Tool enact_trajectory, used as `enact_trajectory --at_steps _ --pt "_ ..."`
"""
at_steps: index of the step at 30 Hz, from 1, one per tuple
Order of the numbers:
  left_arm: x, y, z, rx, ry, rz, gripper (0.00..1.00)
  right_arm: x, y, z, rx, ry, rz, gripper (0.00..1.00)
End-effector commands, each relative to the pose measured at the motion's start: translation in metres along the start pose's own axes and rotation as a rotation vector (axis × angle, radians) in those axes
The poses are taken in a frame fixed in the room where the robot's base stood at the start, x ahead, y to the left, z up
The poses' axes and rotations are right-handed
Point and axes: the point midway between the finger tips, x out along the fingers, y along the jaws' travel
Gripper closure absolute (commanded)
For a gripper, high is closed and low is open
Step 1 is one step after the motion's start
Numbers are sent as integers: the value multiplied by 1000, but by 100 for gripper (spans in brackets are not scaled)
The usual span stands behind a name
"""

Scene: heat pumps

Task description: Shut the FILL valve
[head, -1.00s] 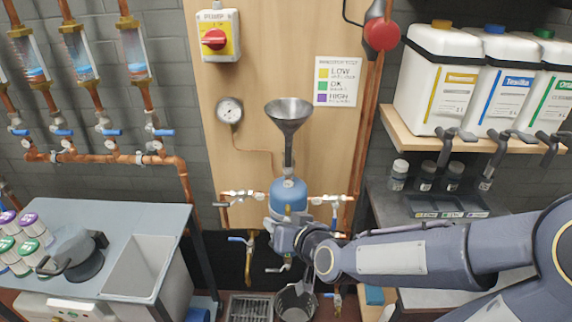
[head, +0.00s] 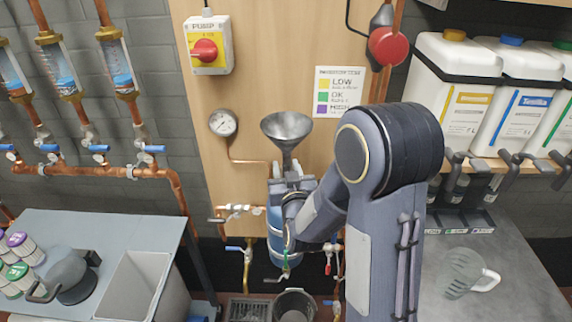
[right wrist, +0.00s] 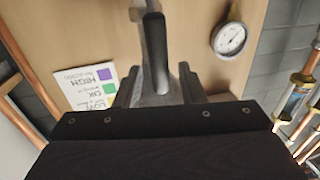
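No label reading FILL is legible, so I cannot tell which valve it is. Low around the blue vessel (head: 273,240) are a blue-lever valve (head: 236,248) on the left, a green handle (head: 285,272) under the vessel and a red lever (head: 328,264) on the right. My right gripper (head: 287,171) is at the funnel's stem above the vessel, its light fingertips on either side. In the right wrist view its fingers (right wrist: 157,90) flank a grey and black shape. I cannot tell whether they touch it. My left gripper is out of view.
The grey funnel (head: 287,128) stands on the vessel. A gauge (head: 223,123), pump switch (head: 205,50) and sign (head: 338,92) are on the board. A bench (head: 75,225) stands left. Jugs (head: 452,85) and a glass pitcher (head: 467,272) are right.

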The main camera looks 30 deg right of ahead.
Motion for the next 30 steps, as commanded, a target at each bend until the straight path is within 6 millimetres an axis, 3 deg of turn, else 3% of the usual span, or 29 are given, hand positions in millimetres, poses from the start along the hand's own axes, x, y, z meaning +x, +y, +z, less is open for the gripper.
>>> enact_trajectory --at_steps 11,19,30 --pt "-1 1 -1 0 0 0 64 7 0 1 0 -1 -2 65" --pt "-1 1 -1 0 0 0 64 7 0 0 0 -1 -2 100" --pt "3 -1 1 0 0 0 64 9 -1 2 12 2 -1 100"
